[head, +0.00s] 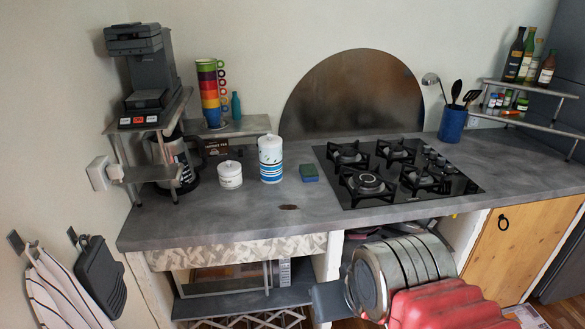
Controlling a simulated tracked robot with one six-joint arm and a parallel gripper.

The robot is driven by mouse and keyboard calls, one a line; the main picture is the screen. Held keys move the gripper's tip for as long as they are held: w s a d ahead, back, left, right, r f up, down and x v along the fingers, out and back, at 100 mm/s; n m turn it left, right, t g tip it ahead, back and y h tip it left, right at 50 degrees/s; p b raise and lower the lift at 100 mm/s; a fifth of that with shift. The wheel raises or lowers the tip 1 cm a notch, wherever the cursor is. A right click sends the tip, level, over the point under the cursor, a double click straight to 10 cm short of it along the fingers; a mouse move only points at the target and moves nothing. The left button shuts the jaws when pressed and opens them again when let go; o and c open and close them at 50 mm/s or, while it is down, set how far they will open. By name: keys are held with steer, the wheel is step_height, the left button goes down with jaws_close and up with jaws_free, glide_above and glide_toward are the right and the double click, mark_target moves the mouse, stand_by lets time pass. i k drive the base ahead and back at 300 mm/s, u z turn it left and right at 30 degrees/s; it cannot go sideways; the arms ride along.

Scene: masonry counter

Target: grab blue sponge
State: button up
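The blue sponge (308,173) lies flat on the grey counter in the head view. It is a small block with a blue body and a greenish side. It is just left of the black gas hob and right of the white and blue canister. Nothing touches it that I can see. Parts of my arm show at the lower right, in front of and below the counter edge, well apart from the sponge. I cannot make out any gripper fingers.
The hob (378,188) stands right of the sponge. A striped canister (270,160) and a small white lidded pot (230,176) stand to its left. Shelves with a coffee machine (148,75) and stacked cups are at the left.

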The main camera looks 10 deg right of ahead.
mark_target(308, 173)
steer(key=u, duration=0.5)
steer(key=i, duration=1.25)
steer(key=u, duration=0.45)
